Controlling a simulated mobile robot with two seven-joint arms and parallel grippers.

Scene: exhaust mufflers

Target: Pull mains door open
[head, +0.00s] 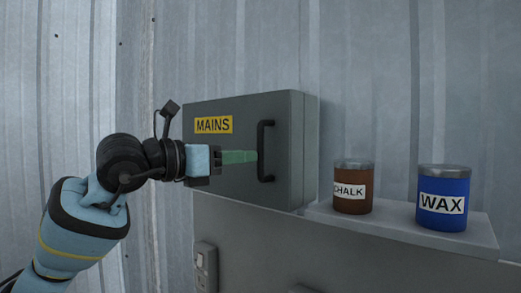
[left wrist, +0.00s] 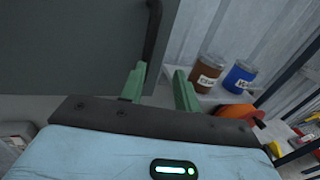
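The grey mains box (head: 225,170) is on the corrugated wall, with a yellow MAINS label (head: 213,125). Its door looks shut, and a black upright bar handle (head: 266,150) sits near its right edge. My left gripper (head: 254,156) reaches in from the left, with its green fingertips at the handle's middle. In the left wrist view, its two fingers (left wrist: 159,70) stand apart with a gap between them. The handle (left wrist: 152,30) shows just past the fingertips, closer to the left finger. I cannot tell whether it lies between the fingers or touches them. My right gripper is not in view.
A shelf (head: 400,229) to the right of the box holds a brown CHALK tin (head: 353,205) and a blue WAX tin (head: 443,215). A small switch box (head: 205,270) is below the mains box. An orange object (left wrist: 238,113) shows in the left wrist view.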

